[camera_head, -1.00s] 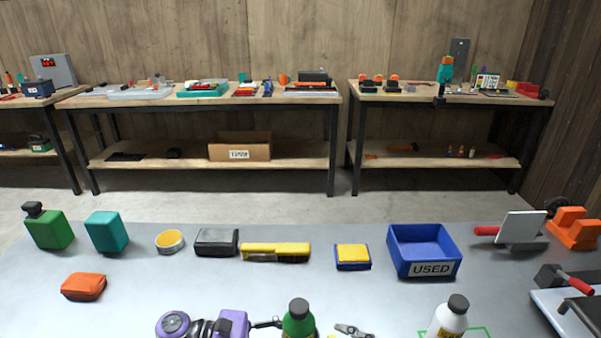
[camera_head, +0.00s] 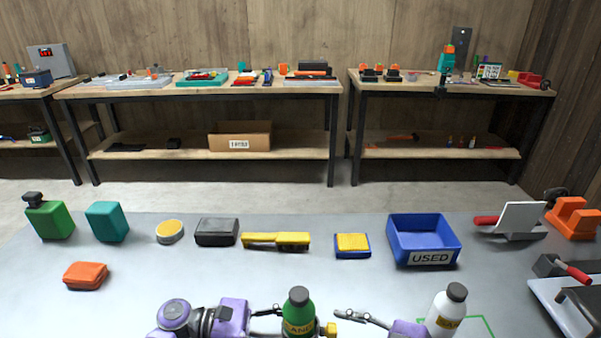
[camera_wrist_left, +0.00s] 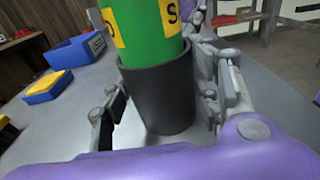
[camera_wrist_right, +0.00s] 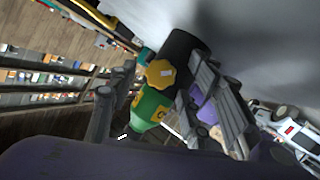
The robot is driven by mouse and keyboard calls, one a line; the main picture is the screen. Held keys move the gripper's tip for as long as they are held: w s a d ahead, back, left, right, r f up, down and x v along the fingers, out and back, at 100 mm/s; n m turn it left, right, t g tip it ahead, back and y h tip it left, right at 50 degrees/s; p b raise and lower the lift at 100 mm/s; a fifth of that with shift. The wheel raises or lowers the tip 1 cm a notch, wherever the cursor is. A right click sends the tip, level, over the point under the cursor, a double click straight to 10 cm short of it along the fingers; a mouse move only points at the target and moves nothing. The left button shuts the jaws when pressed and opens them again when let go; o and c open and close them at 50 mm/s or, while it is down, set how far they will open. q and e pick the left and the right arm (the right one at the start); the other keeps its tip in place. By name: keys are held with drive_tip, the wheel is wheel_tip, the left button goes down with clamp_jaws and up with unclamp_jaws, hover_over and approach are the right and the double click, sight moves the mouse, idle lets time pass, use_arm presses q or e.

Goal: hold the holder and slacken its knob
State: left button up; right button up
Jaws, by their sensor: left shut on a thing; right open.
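The holder is a dark cylinder (camera_wrist_left: 158,100) with a green bottle (camera_head: 298,312) standing upright in it; its yellow label shows in the left wrist view. My left gripper (camera_wrist_left: 165,88) is shut on the holder, one finger on each side. The holder's yellow knob (camera_head: 330,329) sticks out to the right in the head view. In the right wrist view the knob (camera_wrist_right: 160,73) faces the camera, between the fingers of my right gripper (camera_wrist_right: 158,82). The right gripper is open; I cannot tell whether a finger touches the knob. The holder's base is out of the head view.
A white bottle (camera_head: 447,310) stands close to my right gripper, by a green outline on the table. A blue bin marked USED (camera_head: 428,259) and a yellow-and-blue sponge-like block (camera_head: 352,246) lie farther back.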

idle(0.3)
drive_tip(key=shift+w+r+m+g+h, duration=0.1)
drive_tip(key=shift+m+g+h, duration=0.2)
drive_tip(key=shift+m+g, duration=0.55)
drive_tip(key=shift+c, duration=0.6)
drive_tip(key=c, duration=1)
drive_tip(key=shift+s+a+n+t, duration=0.1)
drive_tip(key=shift+s+n+t, duration=0.2)
drive_tip(key=shift+n+t, duration=0.5)
drive_tip(key=shift+f, duration=0.2)
